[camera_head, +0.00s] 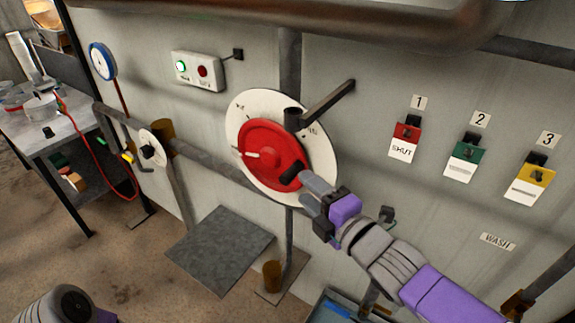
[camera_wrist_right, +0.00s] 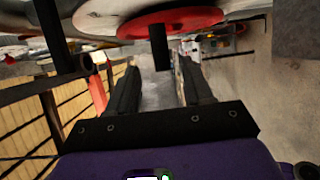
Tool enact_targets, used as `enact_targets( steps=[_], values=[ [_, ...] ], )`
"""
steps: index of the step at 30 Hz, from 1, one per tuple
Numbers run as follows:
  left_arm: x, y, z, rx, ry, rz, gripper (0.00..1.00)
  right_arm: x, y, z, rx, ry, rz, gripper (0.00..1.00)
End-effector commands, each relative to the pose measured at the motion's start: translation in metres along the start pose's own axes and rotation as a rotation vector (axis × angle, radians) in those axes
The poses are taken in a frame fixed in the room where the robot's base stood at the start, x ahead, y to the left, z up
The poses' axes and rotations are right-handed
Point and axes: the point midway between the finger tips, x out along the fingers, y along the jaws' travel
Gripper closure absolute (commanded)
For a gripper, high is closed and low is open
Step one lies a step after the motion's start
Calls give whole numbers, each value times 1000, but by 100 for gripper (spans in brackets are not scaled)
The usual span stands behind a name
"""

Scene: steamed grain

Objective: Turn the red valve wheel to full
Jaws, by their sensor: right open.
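The red valve wheel (camera_head: 262,152) sits on a round white dial plate (camera_head: 318,158) on the wall. A pale pointer mark shows on its left part, and a black handle peg (camera_head: 291,173) sticks out at its lower right. My right gripper (camera_head: 311,190) is at this peg, with its fingers partly hidden from one another. In the right wrist view the open fingers (camera_wrist_right: 160,80) point at the red wheel (camera_wrist_right: 190,20). The black peg (camera_wrist_right: 160,48) stands between the fingertip lines, with gaps on both sides. My left gripper is not in view.
A dark lever arm (camera_head: 328,104) juts out at the dial's upper right. A thick pipe (camera_head: 290,22) crosses above. Red, green and yellow tagged locks (camera_head: 465,160) hang to the right. A small white dial (camera_head: 146,150) and a workbench (camera_head: 60,135) are at left.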

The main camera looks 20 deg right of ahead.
Motion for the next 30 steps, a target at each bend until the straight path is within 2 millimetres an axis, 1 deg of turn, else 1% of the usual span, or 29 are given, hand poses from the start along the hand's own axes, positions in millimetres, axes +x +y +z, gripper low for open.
enact_targets(
  steps=[5, 12, 15, 19, 27, 28, 30],
  values=[
    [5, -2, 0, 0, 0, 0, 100, 20, -3, 1, 1, -1, -4, 49],
    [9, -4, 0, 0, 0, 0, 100, 54, -3, 1, 3, -1, -4, 49],
    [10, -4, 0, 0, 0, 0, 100, 64, -2, 1, 2, -1, -3, 49],
    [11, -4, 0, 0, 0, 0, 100, 71, -2, 1, 3, -1, -2, 49],
    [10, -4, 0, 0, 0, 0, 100, 73, -1, 0, 3, -1, -1, 49],
    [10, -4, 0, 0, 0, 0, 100, 73, -1, 0, 3, -1, -1, 51],
    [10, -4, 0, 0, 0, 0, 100, 73, -1, 0, 3, -1, -2, 62]
  ],
)
